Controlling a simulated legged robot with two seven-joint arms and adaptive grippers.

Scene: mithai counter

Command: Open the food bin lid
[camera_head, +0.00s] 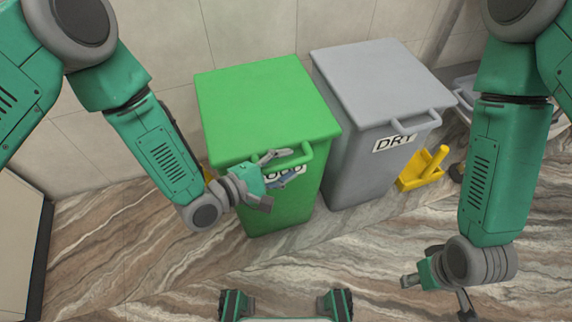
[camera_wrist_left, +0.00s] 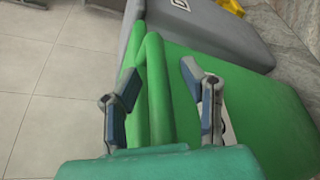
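The food bin is the green bin (camera_head: 285,205) left of centre in the head view, its label partly hidden by my gripper. Its green lid (camera_head: 262,105) is closed flat on top. The lid's handle (camera_head: 306,152) sticks out at the front edge. My left gripper (camera_head: 289,166) is at the handle with its fingers apart. In the left wrist view the handle bar (camera_wrist_left: 157,95) runs between the two open fingers; I cannot tell whether either touches it. My right gripper (camera_head: 437,292) is open and empty, low on the right above the floor.
A grey bin (camera_head: 375,70) labelled DRY stands close to the right of the green bin, lid closed. A yellow dustpan-like item (camera_head: 422,172) lies right of it. A tiled wall (camera_head: 165,45) is behind. The marbled floor (camera_head: 150,265) in front is clear.

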